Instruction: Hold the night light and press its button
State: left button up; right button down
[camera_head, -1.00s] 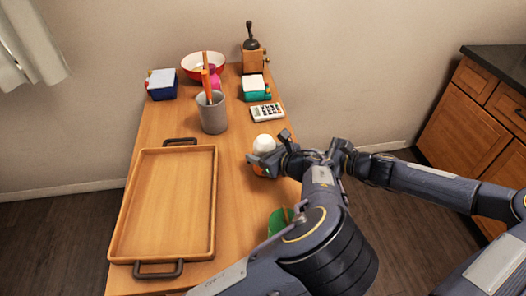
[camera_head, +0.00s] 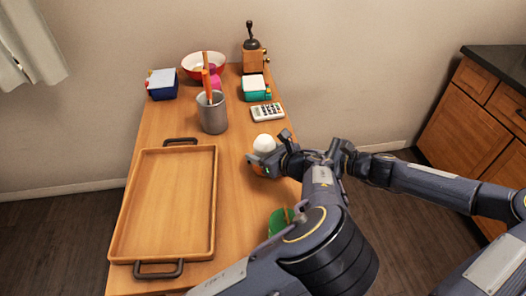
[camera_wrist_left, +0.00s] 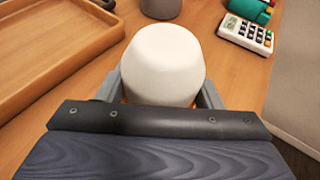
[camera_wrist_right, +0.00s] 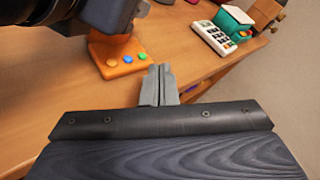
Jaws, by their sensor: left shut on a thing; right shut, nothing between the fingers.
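The night light has a white dome (camera_head: 264,143) and an orange base (camera_wrist_right: 118,58) with small orange, blue and green buttons. It is near the table's right edge. My left gripper (camera_head: 263,159) is shut on it; in the left wrist view the grey fingers stand on either side of the white dome (camera_wrist_left: 165,62). My right gripper (camera_wrist_right: 159,80) is shut and empty, its tips close to the base on the button side. I cannot tell whether they touch it. In the head view the right fingertips are hard to make out among the arm parts.
A wooden tray (camera_head: 213,205) with dark handles fills the table's left front. A grey cup (camera_head: 213,117) with utensils, a calculator (camera_head: 267,112), a teal box (camera_head: 256,95), a grinder (camera_head: 254,60) and a bowl (camera_head: 190,62) stand further back. A green object (camera_head: 279,222) is near the front.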

dwell(0.8)
jog(key=d, duration=0.3)
jog(key=shift+w+d+f, duration=0.1)
jog(key=shift+w+d, duration=0.2)
jog(key=shift+w, duration=0.05)
jog(key=shift+s+a, duration=0.25)
jog(key=shift+a, duration=1.2)
jog(key=shift+s+a, duration=0.2)
jog(key=shift+a, duration=1.3)
jog(key=shift+s+a, duration=0.25)
jog(key=shift+a, duration=1.2)
jog(key=shift+a, duration=0.15)
jog(key=shift+a, duration=0.25)
